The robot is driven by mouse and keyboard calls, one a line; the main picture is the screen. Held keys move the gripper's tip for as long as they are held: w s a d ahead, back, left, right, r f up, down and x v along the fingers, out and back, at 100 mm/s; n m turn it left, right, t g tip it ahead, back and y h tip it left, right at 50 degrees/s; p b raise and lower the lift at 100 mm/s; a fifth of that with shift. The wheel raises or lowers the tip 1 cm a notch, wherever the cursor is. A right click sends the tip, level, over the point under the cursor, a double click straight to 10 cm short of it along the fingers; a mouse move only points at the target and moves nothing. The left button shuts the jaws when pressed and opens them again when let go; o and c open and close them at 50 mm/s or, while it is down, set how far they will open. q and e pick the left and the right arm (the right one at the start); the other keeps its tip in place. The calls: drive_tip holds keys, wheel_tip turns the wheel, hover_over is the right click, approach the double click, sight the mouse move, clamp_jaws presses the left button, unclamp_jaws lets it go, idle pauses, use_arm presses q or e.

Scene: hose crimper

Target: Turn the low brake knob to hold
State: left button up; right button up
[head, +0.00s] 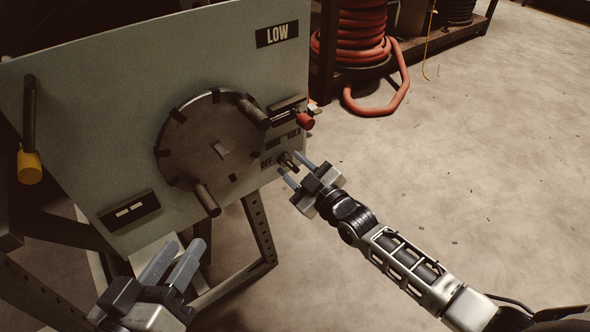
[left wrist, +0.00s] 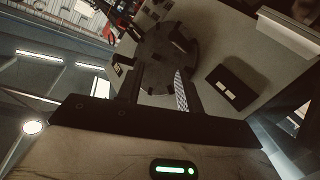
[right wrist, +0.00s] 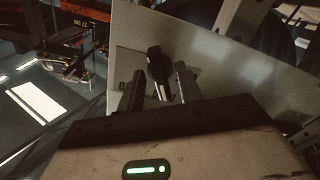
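In the right wrist view the black knob (right wrist: 159,66) shows in the gap between my right fingers. My right gripper (head: 296,170) is open, its fingertips at the knob, one on either side; whether they touch it I cannot tell. The knob's exact pointing direction is too small to read. My left gripper (head: 184,242) is open and empty in front of the panel's lower edge; it also shows in the left wrist view (left wrist: 160,88).
A round dark plate (head: 190,140) with handles fills the panel's middle. A red-tipped lever (head: 305,122) sticks out above the knob, and a yellow-ended handle (head: 30,165) hangs at left. A red hose coil (head: 355,30) stands behind.

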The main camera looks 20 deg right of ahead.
clamp_jaws()
use_arm(q)
drive_tip(key=shift+w+r, duration=0.1)
drive_tip(key=shift+r, duration=0.15)
drive_tip(key=shift+f, duration=0.1)
use_arm(e)
drive_tip(key=shift+r+m, duration=0.1)
drive_tip(key=shift+m, duration=0.2)
drive_tip(key=m+p, duration=0.1)
drive_tip(key=m, duration=0.1)
drive_tip(key=shift+m+p, duration=0.35)
drive_tip(key=shift+m, duration=0.05)
drive_tip(key=m+p, duration=0.1)
drive_tip(key=m, duration=0.2)
drive_tip(key=shift+m, duration=0.3)
use_arm(q)
drive_tip(key=shift+s+a+f+m+g+y, duration=0.2)
drive_tip(key=shift+a+f+m+g+y, duration=0.1)
drive_tip(key=shift+a+f+m+y, duration=0.15)
use_arm(e)
drive_tip(key=shift+m, duration=2.5)
unclamp_jaws()
